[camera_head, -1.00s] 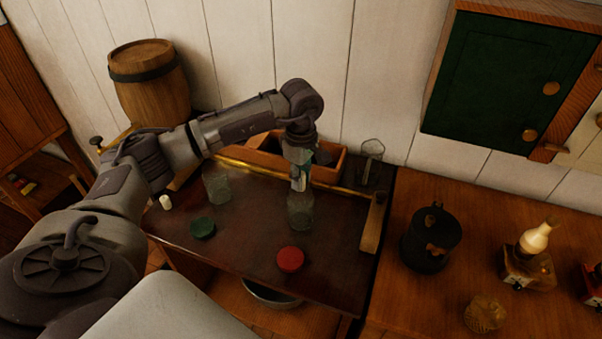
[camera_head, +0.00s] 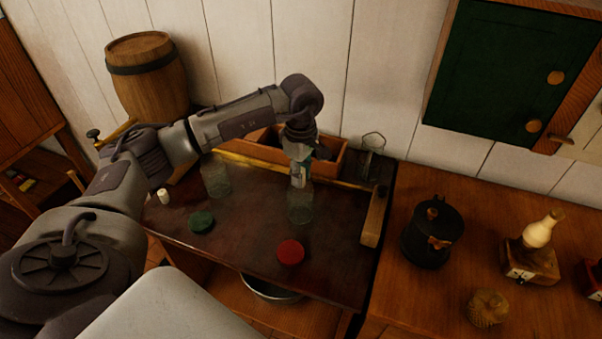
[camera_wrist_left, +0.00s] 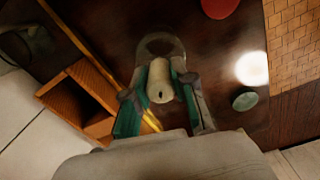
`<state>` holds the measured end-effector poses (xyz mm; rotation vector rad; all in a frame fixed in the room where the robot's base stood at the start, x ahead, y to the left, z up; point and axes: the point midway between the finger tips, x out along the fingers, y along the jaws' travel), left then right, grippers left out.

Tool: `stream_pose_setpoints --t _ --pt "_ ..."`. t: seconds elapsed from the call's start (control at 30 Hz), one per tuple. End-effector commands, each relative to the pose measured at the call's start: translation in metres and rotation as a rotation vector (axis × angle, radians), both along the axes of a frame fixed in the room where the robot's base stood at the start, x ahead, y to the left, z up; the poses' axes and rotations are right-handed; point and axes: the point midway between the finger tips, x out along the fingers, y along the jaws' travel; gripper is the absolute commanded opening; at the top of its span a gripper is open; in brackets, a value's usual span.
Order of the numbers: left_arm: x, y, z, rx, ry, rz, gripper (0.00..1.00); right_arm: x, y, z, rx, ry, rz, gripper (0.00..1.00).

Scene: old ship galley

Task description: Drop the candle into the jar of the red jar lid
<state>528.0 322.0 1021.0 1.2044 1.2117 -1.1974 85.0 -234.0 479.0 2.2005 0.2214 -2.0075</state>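My left gripper (camera_head: 299,180) points down over a clear glass jar (camera_head: 300,205) on the dark tabletop, just behind the red jar lid (camera_head: 291,252). In the left wrist view its fingers (camera_wrist_left: 160,92) are shut on a cream candle (camera_wrist_left: 162,78). The candle is upright, and the jar's round rim (camera_wrist_left: 160,36) shows around and beyond it. I cannot tell whether the candle's lower end is inside the rim. The red lid also shows at the top of the wrist view (camera_wrist_left: 220,7). My right gripper is out of view.
A second glass jar (camera_head: 215,180), a green lid (camera_head: 201,222) and a small white cylinder (camera_head: 163,196) stand to the left. A wooden box (camera_head: 262,152) is behind the gripper. An empty glass (camera_head: 371,158) and a wooden block (camera_head: 374,220) are at the right edge.

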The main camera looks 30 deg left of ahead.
Motion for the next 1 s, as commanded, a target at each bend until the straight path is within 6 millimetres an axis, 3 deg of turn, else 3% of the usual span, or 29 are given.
stream_pose_setpoints --t 0.03,0.17,0.57,1.0 --pt "0.0 0.0 0.0 0.0 0.0 0.0 0.34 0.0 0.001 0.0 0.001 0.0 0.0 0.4" --pt "0.0 0.0 0.0 0.0 0.0 0.0 0.55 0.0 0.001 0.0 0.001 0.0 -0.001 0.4" --pt "0.001 0.0 0.008 0.0 -0.003 0.0 0.55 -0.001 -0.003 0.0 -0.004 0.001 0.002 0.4" --pt "0.0 0.0 0.093 -0.001 -0.005 0.0 0.55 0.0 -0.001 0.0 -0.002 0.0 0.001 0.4"
